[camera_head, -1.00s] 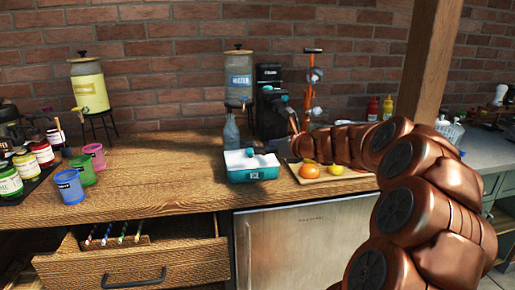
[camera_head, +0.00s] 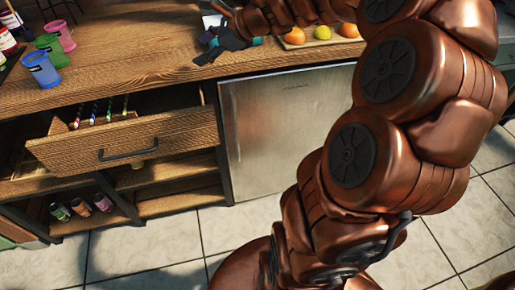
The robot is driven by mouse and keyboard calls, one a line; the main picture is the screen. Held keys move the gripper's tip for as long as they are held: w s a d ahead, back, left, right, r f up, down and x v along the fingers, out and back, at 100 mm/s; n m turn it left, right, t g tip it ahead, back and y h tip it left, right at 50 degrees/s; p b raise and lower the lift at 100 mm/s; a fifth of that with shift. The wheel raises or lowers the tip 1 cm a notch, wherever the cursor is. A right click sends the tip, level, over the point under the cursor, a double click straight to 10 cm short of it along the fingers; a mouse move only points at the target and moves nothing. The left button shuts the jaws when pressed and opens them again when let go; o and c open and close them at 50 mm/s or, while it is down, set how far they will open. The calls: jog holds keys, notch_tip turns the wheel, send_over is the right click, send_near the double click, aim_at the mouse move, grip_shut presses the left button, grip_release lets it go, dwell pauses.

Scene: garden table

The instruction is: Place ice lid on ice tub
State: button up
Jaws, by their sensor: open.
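The ice tub (camera_head: 212,20) is near the top of the head view on the wooden counter. My gripper covers most of it, and only part of its white top and a small teal edge show. My gripper (camera_head: 206,48) is open, a dark shape in front of and over the tub. I cannot tell whether it touches the tub. I cannot make out the ice lid.
An orange (camera_head: 293,36), a lemon (camera_head: 323,32) and another orange fruit (camera_head: 348,30) sit right of the tub. Blue (camera_head: 41,69), green and pink cups stand at the left. Below, a drawer (camera_head: 130,140) holding several thin sticks is open beside a metal fridge door (camera_head: 285,120).

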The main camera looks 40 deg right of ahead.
jog(key=s+a+f+n+g, duration=0.3)
jog(key=s+a+f+n, duration=0.1)
jog(key=s+a+n, duration=0.25)
jog(key=s+a+f+n+g, duration=0.3)
jog(key=s+a+f+n, duration=0.15)
jog(key=s+a, duration=0.3)
jog(key=s+d+f+n+g+h, duration=0.1)
jog(key=s+f+n+g+h, duration=0.2)
jog(key=s+n, duration=0.3)
jog(key=s+d+f+n+g+h, duration=0.1)
jog(key=s+f+n+g+h, duration=0.2)
jog(key=s+n, duration=0.4)
jog(key=s, duration=0.8)
jog(key=shift+d+f, duration=0.25)
jog(key=shift+d, duration=0.15)
jog(key=shift+s, duration=0.1)
